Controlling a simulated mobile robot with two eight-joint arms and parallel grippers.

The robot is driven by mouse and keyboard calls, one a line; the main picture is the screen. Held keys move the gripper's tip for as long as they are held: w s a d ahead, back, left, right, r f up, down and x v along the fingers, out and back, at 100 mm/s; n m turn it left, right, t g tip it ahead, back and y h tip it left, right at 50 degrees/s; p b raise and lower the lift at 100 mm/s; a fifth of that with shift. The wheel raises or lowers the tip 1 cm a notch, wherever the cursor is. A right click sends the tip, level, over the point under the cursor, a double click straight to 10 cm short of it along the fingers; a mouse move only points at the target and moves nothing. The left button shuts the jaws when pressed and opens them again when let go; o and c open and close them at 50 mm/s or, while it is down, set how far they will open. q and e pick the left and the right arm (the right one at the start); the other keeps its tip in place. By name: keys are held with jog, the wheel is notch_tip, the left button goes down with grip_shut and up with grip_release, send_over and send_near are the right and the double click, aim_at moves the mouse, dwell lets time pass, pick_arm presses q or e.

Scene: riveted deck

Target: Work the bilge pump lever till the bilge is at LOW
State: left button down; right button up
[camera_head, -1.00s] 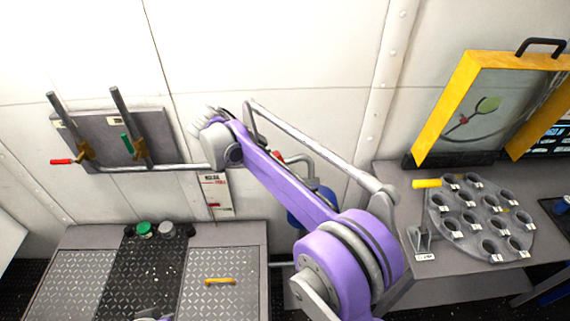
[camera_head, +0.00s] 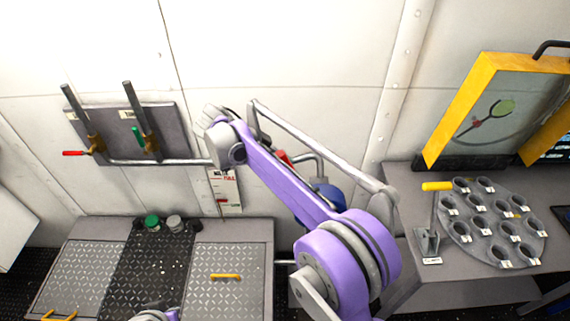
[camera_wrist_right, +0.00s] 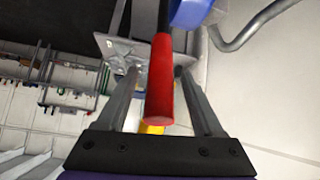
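The bilge pump lever shows as a red grip (camera_head: 284,158), mostly hidden behind my right arm in the head view. The blue pump body (camera_head: 328,196) is beside it, partly covered. In the right wrist view the red grip (camera_wrist_right: 161,85) lies lengthwise between the fingers of my right gripper (camera_wrist_right: 157,72). The fingers are apart, with a gap on each side of the grip. My right gripper is hidden in the head view. The bilge gauge (camera_head: 225,188) is a white wall plate with red "FULL" lettering near its top; its level is too small to read. My left gripper is out of view.
A wall panel (camera_head: 172,125) with two upright bars, a red handle and a green handle is at left. Deck plates (camera_head: 228,262) with yellow handles lie below it.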

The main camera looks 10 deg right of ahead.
jog(key=shift+a+r, duration=0.1)
jog(key=p+v, duration=0.1)
jog(key=v, duration=0.9)
jog(key=shift+a+r, duration=0.2)
